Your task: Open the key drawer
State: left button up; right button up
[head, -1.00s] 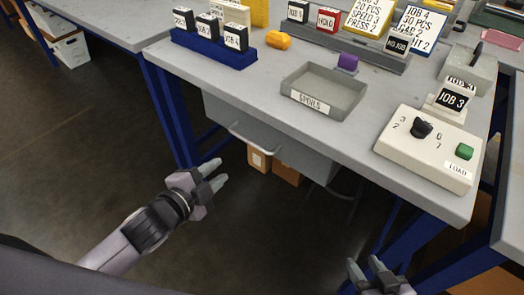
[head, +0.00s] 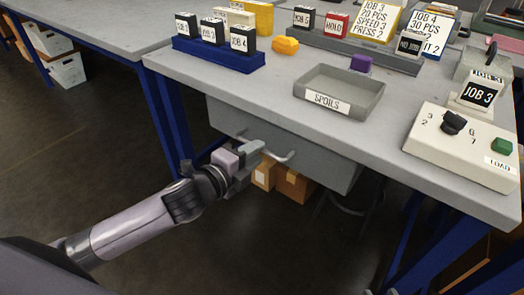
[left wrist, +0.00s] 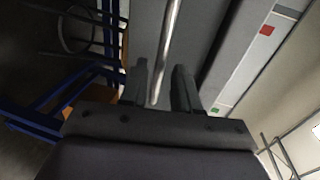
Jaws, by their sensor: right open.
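The grey key drawer (head: 325,164) hangs under the near edge of the workbench and looks shut. Its metal bar handle (head: 287,158) runs along its front, partly hidden by my left gripper (head: 258,152). In the left wrist view the handle (left wrist: 168,45) runs in between the two dark fingers of my left gripper (left wrist: 162,82). The fingers stand apart, with a gap visible on both sides of the bar. My right gripper is out of view.
On the workbench (head: 280,105) stand a SPOILS tray (head: 340,103), a blue rack (head: 215,60) of job blocks and a control box (head: 465,150) with a dial and green button. Cardboard boxes (head: 293,185) sit below the drawer. The floor in front is clear.

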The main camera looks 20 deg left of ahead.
pick_arm(q)
jog(key=shift+x, duration=1.65)
pick_arm(e)
jog(key=shift+a, duration=0.25)
pick_arm(q)
grip_shut()
pick_arm(e)
jog(key=shift+r, duration=0.1)
